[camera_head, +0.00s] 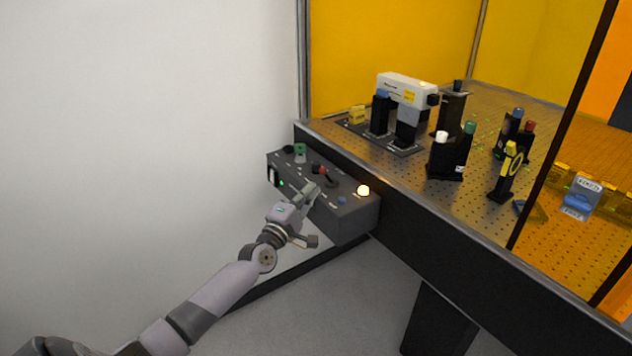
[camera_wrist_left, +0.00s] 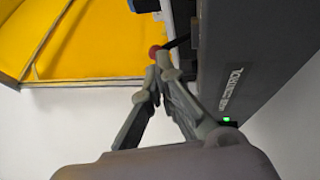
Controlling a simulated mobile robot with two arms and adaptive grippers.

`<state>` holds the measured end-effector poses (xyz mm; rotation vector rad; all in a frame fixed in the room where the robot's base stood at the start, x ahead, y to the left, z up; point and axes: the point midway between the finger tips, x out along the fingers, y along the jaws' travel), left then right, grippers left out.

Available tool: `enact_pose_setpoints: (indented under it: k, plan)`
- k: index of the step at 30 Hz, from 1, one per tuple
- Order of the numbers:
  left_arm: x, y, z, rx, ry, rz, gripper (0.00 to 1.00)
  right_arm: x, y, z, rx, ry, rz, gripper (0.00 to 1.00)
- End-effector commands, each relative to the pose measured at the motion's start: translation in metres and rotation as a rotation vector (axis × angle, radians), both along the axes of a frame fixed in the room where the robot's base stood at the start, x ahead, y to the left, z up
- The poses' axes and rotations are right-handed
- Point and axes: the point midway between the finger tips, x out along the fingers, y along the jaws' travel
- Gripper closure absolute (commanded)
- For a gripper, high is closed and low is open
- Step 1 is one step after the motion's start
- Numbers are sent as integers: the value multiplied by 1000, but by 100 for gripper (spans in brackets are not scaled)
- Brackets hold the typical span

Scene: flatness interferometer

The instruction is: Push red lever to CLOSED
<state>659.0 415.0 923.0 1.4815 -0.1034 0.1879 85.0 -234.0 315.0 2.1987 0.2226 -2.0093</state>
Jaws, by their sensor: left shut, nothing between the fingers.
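The lever's red knob (camera_head: 322,171) stands on top of the dark grey control box (camera_head: 348,219), with a dark stem beside it. In the left wrist view a red ball (camera_wrist_left: 154,51) shows right at the fingertips; I cannot tell whether they touch it. My left gripper (camera_head: 312,188) reaches over the box's front edge, close to the lever. It is shut and empty; its fingertips meet in the left wrist view (camera_wrist_left: 162,62). The lever's labels are too small to read. My right gripper is not in view.
Yellow panels (camera_head: 390,40) rise behind. A white wall (camera_head: 140,130) fills the left.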

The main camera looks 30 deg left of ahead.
Motion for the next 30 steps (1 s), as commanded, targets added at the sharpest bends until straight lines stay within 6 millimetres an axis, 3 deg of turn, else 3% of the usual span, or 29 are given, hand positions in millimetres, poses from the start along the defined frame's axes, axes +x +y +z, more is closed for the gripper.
enact_pose_setpoints:
  k: [3,10,24,30]
  plan:
    - [18,2,4,0,-2,0,100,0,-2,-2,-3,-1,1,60]
    - [37,3,7,1,0,0,100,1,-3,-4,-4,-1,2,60]
    - [41,3,8,1,1,0,100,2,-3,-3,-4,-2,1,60]
    - [42,3,13,7,17,2,100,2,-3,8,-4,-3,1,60]
